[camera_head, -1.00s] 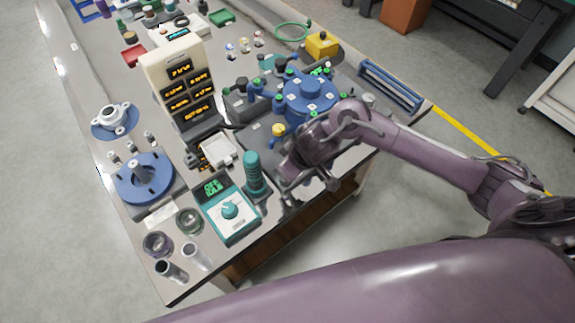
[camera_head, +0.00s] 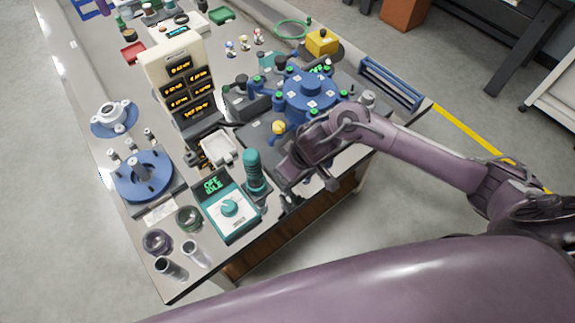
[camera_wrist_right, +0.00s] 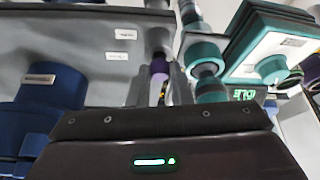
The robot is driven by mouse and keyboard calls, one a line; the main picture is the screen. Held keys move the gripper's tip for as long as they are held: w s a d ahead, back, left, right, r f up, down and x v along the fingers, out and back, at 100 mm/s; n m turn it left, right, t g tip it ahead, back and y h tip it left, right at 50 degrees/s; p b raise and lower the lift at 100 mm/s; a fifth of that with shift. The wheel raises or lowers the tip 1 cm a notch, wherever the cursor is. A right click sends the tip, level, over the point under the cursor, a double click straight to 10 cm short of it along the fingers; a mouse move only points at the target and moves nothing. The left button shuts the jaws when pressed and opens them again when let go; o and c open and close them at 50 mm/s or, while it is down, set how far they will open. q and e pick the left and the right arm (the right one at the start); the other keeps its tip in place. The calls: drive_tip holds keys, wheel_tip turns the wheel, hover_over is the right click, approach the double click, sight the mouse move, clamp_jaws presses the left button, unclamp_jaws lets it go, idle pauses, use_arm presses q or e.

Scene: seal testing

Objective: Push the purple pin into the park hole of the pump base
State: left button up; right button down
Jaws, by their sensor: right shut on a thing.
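My right gripper (camera_head: 326,182) is at the near front edge of the bench, beside the grey pump base (camera_head: 262,138) under the blue pump (camera_head: 310,95). In the right wrist view the gripper (camera_wrist_right: 163,80) is shut on the purple pin (camera_wrist_right: 158,72), whose purple part shows between the fingers. The grey base (camera_wrist_right: 75,25), with white labels, fills the upper left there. The pin's tip and the park hole cannot be made out. In the head view my gripper hides the pin. My left gripper is not in view.
A teal bottle-shaped tool (camera_head: 255,175) and a teal tester (camera_head: 226,210) stand close left of my gripper. A beige display tower (camera_head: 180,80) and a blue disc fixture (camera_head: 145,180) are farther left. A blue rack (camera_head: 390,85) lies to the right.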

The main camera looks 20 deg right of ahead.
drive_tip(key=shift+f, duration=0.4)
drive_tip(key=c, duration=1.2)
unclamp_jaws()
drive_tip(key=shift+c, duration=0.2)
drive_tip(key=shift+r, duration=0.15)
wheel_tip(320, 180, up, 9)
drive_tip(key=p, duration=1)
drive_tip(key=shift+s, duration=0.1)
